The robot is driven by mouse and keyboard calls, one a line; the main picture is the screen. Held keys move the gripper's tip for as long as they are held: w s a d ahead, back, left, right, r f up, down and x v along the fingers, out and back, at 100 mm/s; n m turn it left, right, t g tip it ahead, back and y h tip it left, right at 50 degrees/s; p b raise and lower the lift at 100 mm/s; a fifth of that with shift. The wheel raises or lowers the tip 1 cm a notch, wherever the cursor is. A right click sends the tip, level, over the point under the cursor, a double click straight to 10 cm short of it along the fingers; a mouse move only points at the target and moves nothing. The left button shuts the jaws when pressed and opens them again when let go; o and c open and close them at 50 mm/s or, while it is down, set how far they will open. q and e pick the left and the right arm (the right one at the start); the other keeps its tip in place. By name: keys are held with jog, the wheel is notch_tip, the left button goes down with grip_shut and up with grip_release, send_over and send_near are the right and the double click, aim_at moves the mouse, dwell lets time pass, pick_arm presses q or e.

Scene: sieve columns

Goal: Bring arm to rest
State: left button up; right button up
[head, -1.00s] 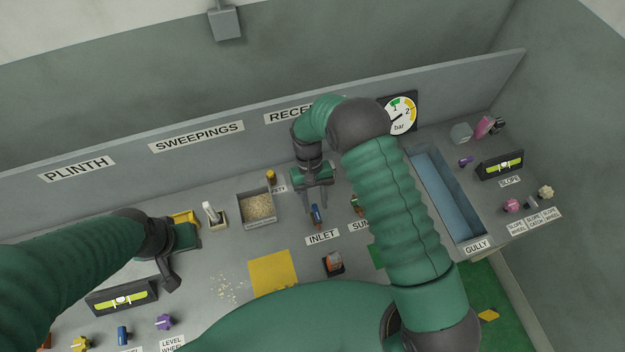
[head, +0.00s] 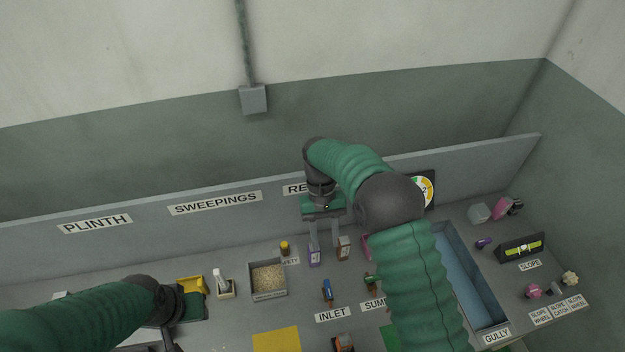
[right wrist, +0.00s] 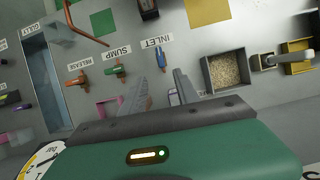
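My right gripper (head: 325,240) is open, with a gap between its two grey fingers and nothing held. It hangs near the back panel, behind the blue INLET handle (head: 327,291). In the right wrist view its fingers (right wrist: 172,82) point toward the worktop, apart from the blue handle (right wrist: 161,63).
A grain-filled tray (head: 268,294) and a white-handled tool (head: 221,284) stand left of the INLET label. The green SUMP handle (head: 370,282) is right of it. The blue gully trough (head: 468,275) lies beyond my right arm. The back panel (head: 140,242) rises close behind.

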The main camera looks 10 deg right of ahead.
jog(key=s+d+r+t, duration=0.3)
jog(key=s, duration=0.5)
jog(key=s+d+r+t+p, duration=0.1)
jog(key=s+d+r+t, duration=0.2)
jog(key=s, duration=0.5)
jog(key=shift+d+r+t, duration=0.15)
jog(key=shift+d+t, duration=0.35)
jog(key=shift+t, duration=0.1)
dwell(5.8)
